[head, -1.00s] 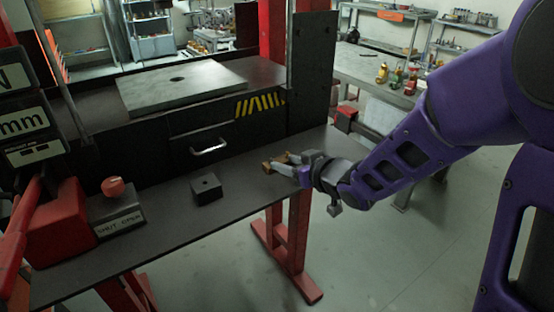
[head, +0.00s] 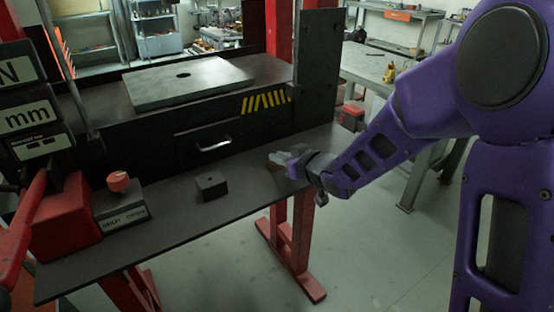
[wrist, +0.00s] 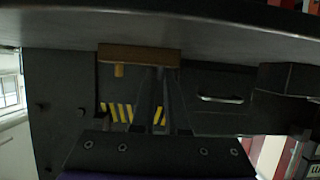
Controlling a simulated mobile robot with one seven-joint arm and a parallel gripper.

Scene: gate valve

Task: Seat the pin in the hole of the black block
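The black block (head: 211,186) sits on the dark front shelf, with a small dark hole in its top. In the wrist view, which looks upside down, the block (wrist: 290,79) shows at the right edge. A flat brown piece (wrist: 122,53) rests on the shelf there, with a short brass-coloured peg (wrist: 119,71), seemingly the pin, standing from it. My gripper (head: 279,158) is low over the shelf, right of the block. Its two fingers (wrist: 160,75) look slightly apart and overlap the brown piece, beside the peg. I see nothing between them. In the head view the gripper mostly hides the brown piece.
A red-knobbed box (head: 119,208) stands left of the block. A drawer with a bright handle (head: 213,144) is behind it. A pale plate with a hole (head: 188,83) lies on the upper surface. The shelf between block and gripper is clear.

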